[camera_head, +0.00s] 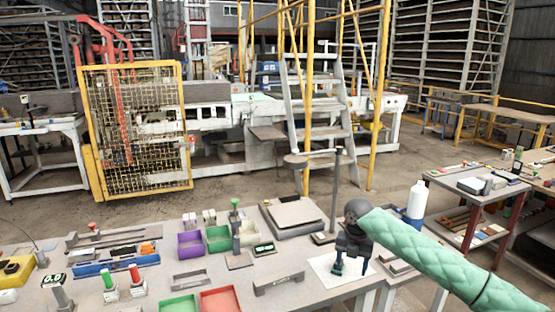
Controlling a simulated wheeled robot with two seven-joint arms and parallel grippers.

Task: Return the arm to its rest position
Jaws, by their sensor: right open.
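My right arm, in a mint-green quilted sleeve, comes in from the right edge in the head view. My right gripper (343,266) points down over a white sheet (322,268) at the table's right end. Its fingers are open. A small dark green thing (338,268) shows at the fingertips, on or just above the sheet; I cannot tell whether they touch it. My left gripper is not in view.
The grey table (225,275) holds a purple bin (191,244), a green bin (218,238), a red bin (220,300), a scale (294,215) and a thin upright stand (336,190). A white bottle (417,200) stands behind my arm. A side table (475,190) is at right.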

